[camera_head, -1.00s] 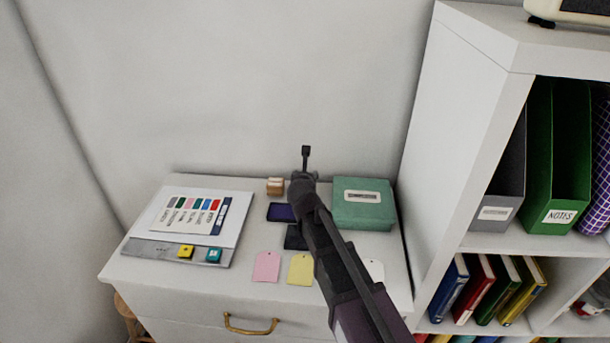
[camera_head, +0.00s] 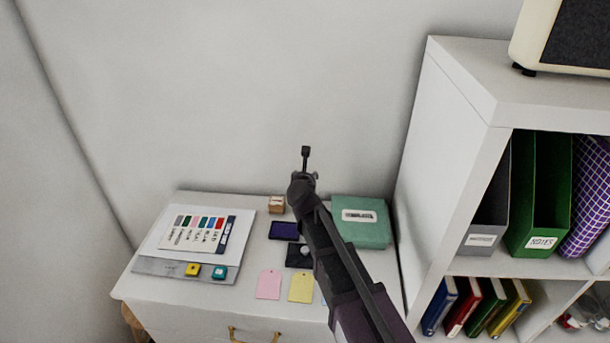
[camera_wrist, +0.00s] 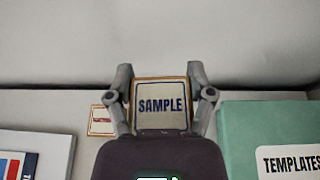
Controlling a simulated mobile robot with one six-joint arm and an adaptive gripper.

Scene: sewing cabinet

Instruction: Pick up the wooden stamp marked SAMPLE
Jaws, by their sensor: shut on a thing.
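The wooden stamp marked SAMPLE (camera_wrist: 161,104) is in the middle of the wrist view, its pale face with blue letters and a wooden edge turned to the camera. My gripper (camera_wrist: 161,95) has one finger on each side of it and is shut on it. In the head view my gripper (camera_head: 304,178) is above the back of the cabinet top, and my arm hides the stamp there.
Another wooden stamp (camera_head: 276,205) stands at the back, left of my gripper; it also shows in the wrist view (camera_wrist: 102,120). A green box (camera_head: 362,232) labelled TEMPLATES is to the right. Ink pads (camera_head: 284,230), tags (camera_head: 269,285) and a colour chart (camera_head: 197,232) lie in front. A shelf (camera_head: 450,150) borders the right.

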